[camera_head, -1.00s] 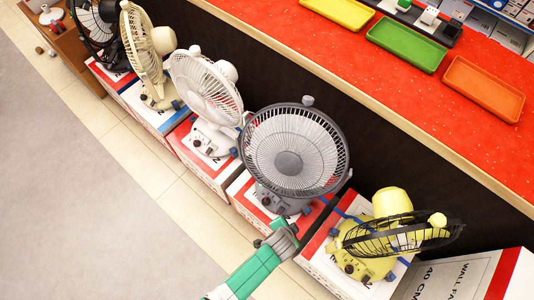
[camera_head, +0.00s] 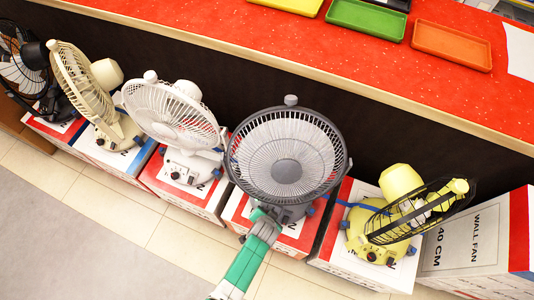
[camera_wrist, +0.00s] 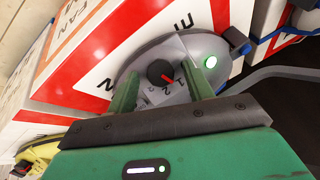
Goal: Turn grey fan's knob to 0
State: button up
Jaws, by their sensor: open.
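The grey fan (camera_head: 286,160) stands on a red and white box, with its round grille facing up toward the head camera. Its grey base (camera_wrist: 205,47) fills the upper middle of the wrist view. In the head view my gripper (camera_head: 262,218) is at the front of the fan's base, hiding the knob.
A white fan (camera_head: 172,115) stands to the left and a yellow fan (camera_head: 395,225) to the right, each on a box. The red counter (camera_head: 300,40) runs behind. Open floor (camera_head: 60,220) lies in front.

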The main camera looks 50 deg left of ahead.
jog(key=shift+a+f, duration=0.1)
jog(key=c, duration=1)
jog(key=shift+n, duration=0.3)
jog(key=n+h+p, duration=0.1)
jog(key=n, duration=0.2)
jog(key=shift+a, duration=0.1)
jog(key=shift+s+a+n+t+h, duration=0.1)
jog(key=shift+n+t+h, duration=0.25)
jog(key=shift+n, duration=0.7)
jog(key=shift+n+t+h, duration=0.25)
jog(key=shift+n+t, duration=0.1)
jog(key=shift+n, duration=0.7)
